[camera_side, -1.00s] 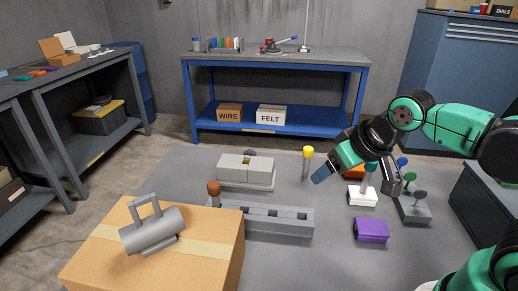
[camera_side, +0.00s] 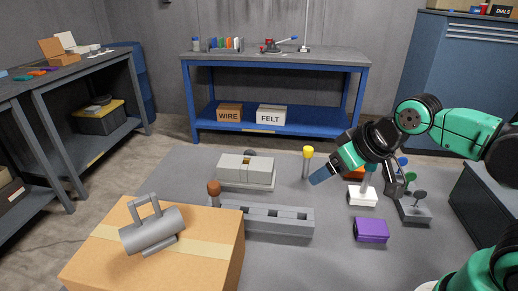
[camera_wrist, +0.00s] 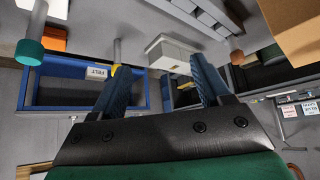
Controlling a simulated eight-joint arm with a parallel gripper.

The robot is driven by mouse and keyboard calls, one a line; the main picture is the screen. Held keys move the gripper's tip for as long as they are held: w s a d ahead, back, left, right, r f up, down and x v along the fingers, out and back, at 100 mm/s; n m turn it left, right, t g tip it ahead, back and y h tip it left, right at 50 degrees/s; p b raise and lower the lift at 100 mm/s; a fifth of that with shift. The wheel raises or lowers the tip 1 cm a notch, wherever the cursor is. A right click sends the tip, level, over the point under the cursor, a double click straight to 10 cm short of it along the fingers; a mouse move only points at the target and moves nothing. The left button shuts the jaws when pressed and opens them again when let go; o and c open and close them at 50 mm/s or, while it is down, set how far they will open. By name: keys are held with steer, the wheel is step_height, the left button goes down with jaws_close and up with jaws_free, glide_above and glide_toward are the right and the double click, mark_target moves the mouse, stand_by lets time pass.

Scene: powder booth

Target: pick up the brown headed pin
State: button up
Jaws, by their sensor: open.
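The brown headed pin (camera_side: 214,188) stands upright at the left end of a long grey block (camera_side: 290,230) with several sockets. In the wrist view, its brown head (camera_wrist: 237,57) shows at the upper right, beyond the right finger. My gripper (camera_side: 318,177) is up in the air to the right of the pin, well apart from it, with its blue fingers pointing down-left. In the wrist view the two fingers (camera_wrist: 160,85) are spread with nothing held between them.
A yellow headed pin (camera_side: 308,152) stands just left of my gripper. A cardboard box (camera_side: 215,250) with a grey handled cylinder (camera_side: 150,232) is front left. A grey stepped block (camera_side: 247,178) lies behind the pin. A purple block (camera_side: 370,230) lies at right.

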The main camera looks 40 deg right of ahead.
steer(key=m+y, duration=0.6)
steer(key=m, duration=0.6)
glide_toward(216, 201)
steer(key=w+m+y, duration=0.1)
steer(key=m, duration=0.2)
steer(key=w+f+m+y, duration=0.1)
steer(key=w+m+y, duration=0.1)
steer(key=m, duration=0.1)
steer(key=w+a+m+y, duration=0.1)
steer(key=m, duration=0.2)
steer(key=shift+w+f+m+g+y, duration=0.15)
steer(key=shift+f+m+g+y, duration=0.15)
steer(key=shift+f+m, duration=0.1)
steer(key=shift+w+a+f+m+y, duration=0.25)
steer(key=shift+f+m+y, duration=0.2)
steer(key=shift+m, duration=0.45)
steer(key=shift+a, duration=0.2)
steer(key=shift+x, duration=2.7)
jaws_close()
